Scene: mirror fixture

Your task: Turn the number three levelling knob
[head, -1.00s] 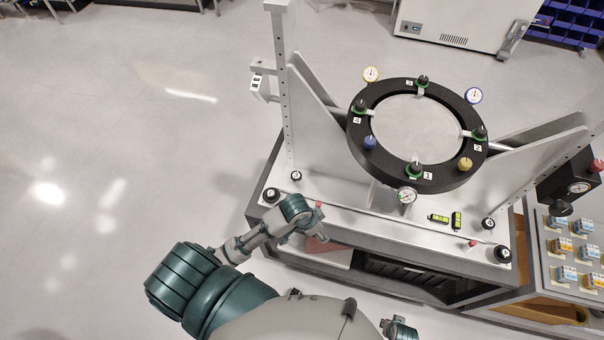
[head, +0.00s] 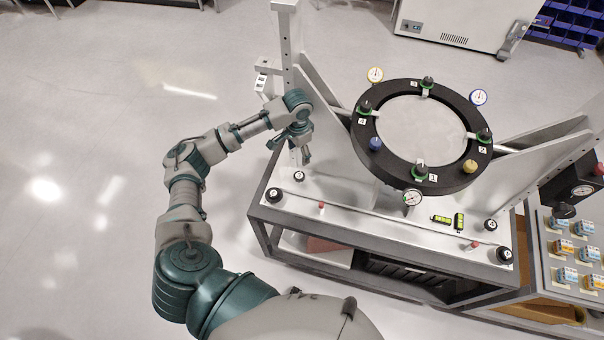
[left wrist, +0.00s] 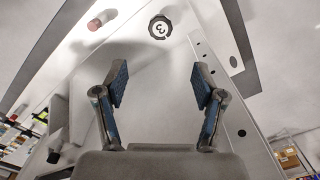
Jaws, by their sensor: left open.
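The number three levelling knob (left wrist: 160,27) is a dark round knob with a white top marked 3. It sits at the top middle of the left wrist view, beyond the fingertips. A small black knob (head: 299,176) on the base plate below my left gripper (head: 300,156) in the head view appears to be the same one; its mark is too small to read there. My left gripper also shows in the left wrist view (left wrist: 161,82), fingers apart, with nothing between them. It is above the plate, apart from the knob. My right gripper is not seen.
A perforated upright post (head: 288,60) stands close behind the left gripper. A black mirror ring (head: 421,187) with gauges is to the right. A red-topped peg (head: 321,207) and a corner knob (head: 274,195) are on the plate. Floor at left is clear.

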